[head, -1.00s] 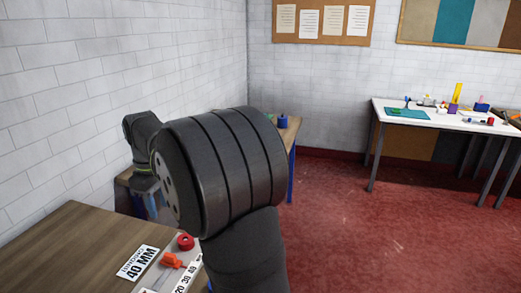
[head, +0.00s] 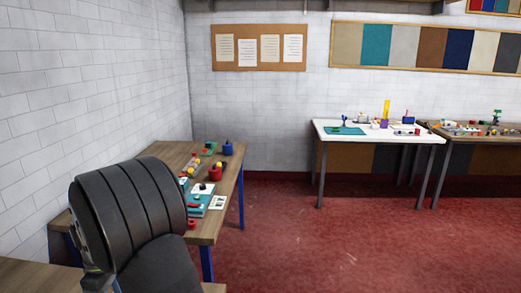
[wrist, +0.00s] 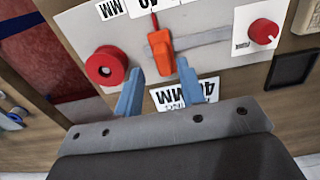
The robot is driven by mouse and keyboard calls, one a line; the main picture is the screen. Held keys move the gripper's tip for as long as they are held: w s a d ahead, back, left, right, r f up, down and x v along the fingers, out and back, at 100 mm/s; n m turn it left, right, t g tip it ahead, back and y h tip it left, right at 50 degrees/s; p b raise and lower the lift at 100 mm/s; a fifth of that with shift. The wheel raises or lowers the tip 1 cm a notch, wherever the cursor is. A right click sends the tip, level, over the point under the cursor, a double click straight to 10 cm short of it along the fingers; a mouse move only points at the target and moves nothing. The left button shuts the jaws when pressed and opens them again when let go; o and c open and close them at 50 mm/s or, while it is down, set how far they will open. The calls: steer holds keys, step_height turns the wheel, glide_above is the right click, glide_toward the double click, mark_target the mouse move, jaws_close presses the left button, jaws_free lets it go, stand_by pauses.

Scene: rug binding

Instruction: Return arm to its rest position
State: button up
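In the head view, a dark, ribbed link of my arm fills the lower left, and my gripper is out of sight there.
A red spool (wrist: 106,66) and a red knob (wrist: 263,31) sit left and right of the handle. A dark square recess (wrist: 291,69) is at the right. In the head view, a cluttered wooden table (head: 206,230) stands beyond my arm. Red floor (head: 330,240) is open at the right.

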step_height(320, 180, down, 2)
steer(key=shift+s+f, duration=0.1)
steer(key=shift+s, duration=0.1)
steer(key=o, duration=1.2)
steer(key=shift+o, duration=1)
step_height(320, 180, up, 17)
steer(key=shift+a+f, duration=0.2)
steer(key=shift+a, duration=0.1)
step_height(320, 180, down, 10)
steer(key=shift+r, duration=0.2)
steer(key=shift+r, duration=0.35)
step_height(320, 180, up, 9)
steer(key=shift+r, duration=0.15)
